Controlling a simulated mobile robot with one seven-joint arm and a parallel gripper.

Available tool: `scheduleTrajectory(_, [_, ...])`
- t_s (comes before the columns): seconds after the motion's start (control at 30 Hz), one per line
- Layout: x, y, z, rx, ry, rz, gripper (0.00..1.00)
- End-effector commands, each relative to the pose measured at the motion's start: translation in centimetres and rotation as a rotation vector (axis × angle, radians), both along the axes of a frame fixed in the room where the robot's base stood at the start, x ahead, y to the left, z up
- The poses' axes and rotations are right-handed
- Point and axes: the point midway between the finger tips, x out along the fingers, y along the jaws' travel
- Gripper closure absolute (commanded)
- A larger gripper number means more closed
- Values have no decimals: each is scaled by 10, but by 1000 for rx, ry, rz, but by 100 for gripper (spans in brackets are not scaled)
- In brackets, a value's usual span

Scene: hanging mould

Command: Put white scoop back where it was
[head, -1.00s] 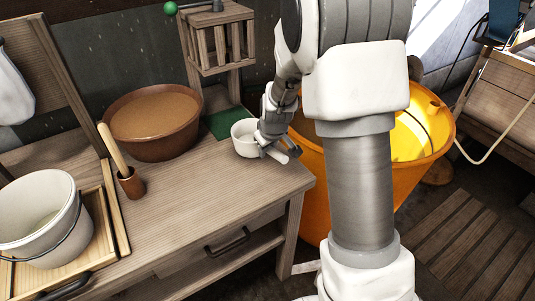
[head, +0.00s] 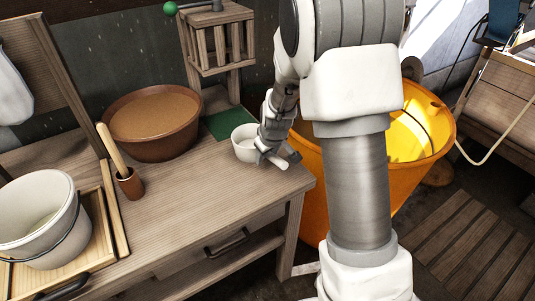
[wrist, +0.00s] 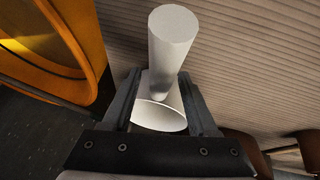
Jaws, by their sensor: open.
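The white scoop (head: 243,145) stands on the wooden table near its right end, just in front of a green mat (head: 228,123). Its short handle points toward the lower right in the head view. My gripper (head: 274,154) is at the scoop's handle side, low over the table. In the wrist view the scoop's handle (wrist: 172,45) and part of its bowl (wrist: 160,116) show between my two open fingers (wrist: 160,88). I cannot tell whether either finger touches it. My gripper hides part of the scoop's right side in the head view.
A brown bowl (head: 151,148) of tan liquid stands left of the mat. A pestle cup (head: 129,183) and a white bucket (head: 38,222) are farther left. An orange tub (head: 400,170) stands beyond the table's right edge. The table's front middle is clear.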

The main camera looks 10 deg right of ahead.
Motion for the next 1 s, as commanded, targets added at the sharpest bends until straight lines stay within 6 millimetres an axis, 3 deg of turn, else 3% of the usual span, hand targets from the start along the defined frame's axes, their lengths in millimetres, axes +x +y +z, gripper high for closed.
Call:
scheduleTrajectory(0.17, [-7,1,20,-1,-2,2,41])
scheduleTrajectory(0.6, [-43,2,94,1,-3,1,41])
scheduleTrajectory(0.87, [-53,2,112,2,-1,-2,41])
scheduleTrajectory(1.0, [-68,4,132,28,-9,-27,41])
